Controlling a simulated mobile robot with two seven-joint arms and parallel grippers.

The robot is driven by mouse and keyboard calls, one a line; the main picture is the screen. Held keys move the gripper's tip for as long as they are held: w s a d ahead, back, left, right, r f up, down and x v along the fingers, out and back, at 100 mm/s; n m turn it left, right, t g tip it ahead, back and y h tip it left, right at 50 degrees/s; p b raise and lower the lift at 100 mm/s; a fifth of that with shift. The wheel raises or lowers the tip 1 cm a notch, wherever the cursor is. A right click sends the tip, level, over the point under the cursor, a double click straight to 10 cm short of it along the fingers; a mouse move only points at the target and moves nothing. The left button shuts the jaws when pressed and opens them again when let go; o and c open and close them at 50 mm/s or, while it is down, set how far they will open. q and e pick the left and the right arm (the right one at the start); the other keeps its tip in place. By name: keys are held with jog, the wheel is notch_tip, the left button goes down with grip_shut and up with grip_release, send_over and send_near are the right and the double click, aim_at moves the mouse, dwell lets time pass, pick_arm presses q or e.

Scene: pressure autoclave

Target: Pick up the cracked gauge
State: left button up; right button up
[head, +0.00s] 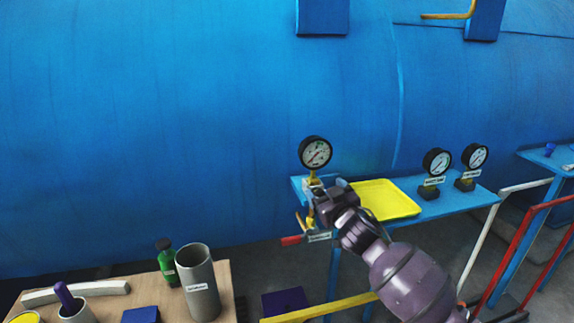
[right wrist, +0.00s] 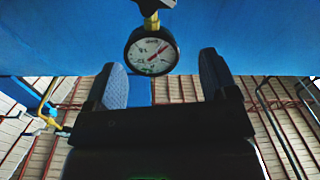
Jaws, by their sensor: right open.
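A round black-rimmed gauge (head: 315,152) with a white dial stands upright on a brass fitting (head: 313,178) at the left end of the blue shelf. Cracks in its glass are too small to make out. In the right wrist view the gauge (right wrist: 151,51) appears inverted, just beyond and between the two fingers. My right gripper (head: 324,192) is open, beside the fitting and below the dial; it holds nothing. Its fingers (right wrist: 163,82) show apart in the wrist view. Two similar gauges (head: 437,162) (head: 475,156) stand on black bases farther right. My left gripper is out of view.
A yellow tray (head: 385,200) lies empty on the blue shelf (head: 455,199), right of my gripper. A red-handled valve (head: 292,240) hangs below the fitting. A wooden table (head: 225,290) holds a grey cylinder (head: 199,283) and a green bottle (head: 167,264). The blue vessel wall (head: 180,120) stands behind.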

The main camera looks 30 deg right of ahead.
aim_at(315, 171)
jog(key=w+m, duration=0.1)
jog(key=w, duration=0.1)
jog(key=w+d+m, duration=0.1)
jog(key=w, duration=0.1)
jog(key=w+m, duration=0.1)
jog(key=w, duration=0.1)
jog(key=shift+d+f+h, duration=0.2)
jog(key=shift+h, duration=0.2)
jog(key=shift+d+x, duration=0.15)
jog(key=shift+x, duration=1.15)
jog(key=shift+d+x, duration=0.2)
jog(key=shift+x, duration=1.15)
jog(key=shift+s+r, duration=0.1)
jog(key=shift+c, duration=0.3)
jog(key=shift+r, duration=0.15)
grip_shut()
